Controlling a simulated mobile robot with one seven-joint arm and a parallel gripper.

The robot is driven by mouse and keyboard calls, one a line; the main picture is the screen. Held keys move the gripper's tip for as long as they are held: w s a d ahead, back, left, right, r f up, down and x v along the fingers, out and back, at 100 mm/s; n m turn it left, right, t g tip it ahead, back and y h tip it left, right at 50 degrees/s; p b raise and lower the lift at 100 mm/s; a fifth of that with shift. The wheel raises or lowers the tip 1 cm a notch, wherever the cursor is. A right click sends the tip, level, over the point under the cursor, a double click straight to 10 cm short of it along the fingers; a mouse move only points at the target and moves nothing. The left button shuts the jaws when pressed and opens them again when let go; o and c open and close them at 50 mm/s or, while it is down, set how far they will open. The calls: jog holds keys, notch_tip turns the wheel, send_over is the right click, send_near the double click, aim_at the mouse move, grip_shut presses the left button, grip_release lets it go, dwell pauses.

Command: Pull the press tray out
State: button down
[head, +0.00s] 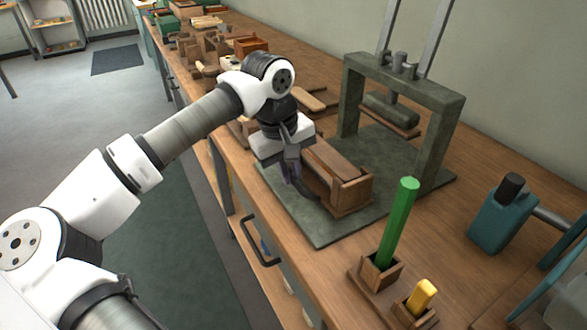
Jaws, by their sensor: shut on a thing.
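The press tray (348,191), a brown wooden box, sits on the front part of the dark green base plate of the press (410,96). It lies in front of the upright frame, not under the press head (391,108). My gripper (291,172) is at the near left side of the tray, pointing down, and is shut on the tray's front end. The fingertips and the exact grip are partly hidden by the gripper body and a dark curved part below it.
A green bar (398,223) stands upright in a wooden holder, beside a yellow piece (423,295) in another holder. A teal machine (502,215) stands at right. Wooden blocks and boxes (203,48) crowd the far bench. Open floor lies left of the bench edge.

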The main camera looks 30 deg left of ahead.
jog(key=c, duration=1.5)
grip_release()
jog(key=shift+r, duration=0.15)
jog(key=r, duration=0.4)
jog(key=s+a+r, duration=0.1)
jog(key=r, duration=0.4)
jog(key=s+r, duration=0.1)
jog(key=r, duration=0.3)
jog(key=shift+a+r+p, duration=0.2)
jog(key=shift+p, duration=0.15)
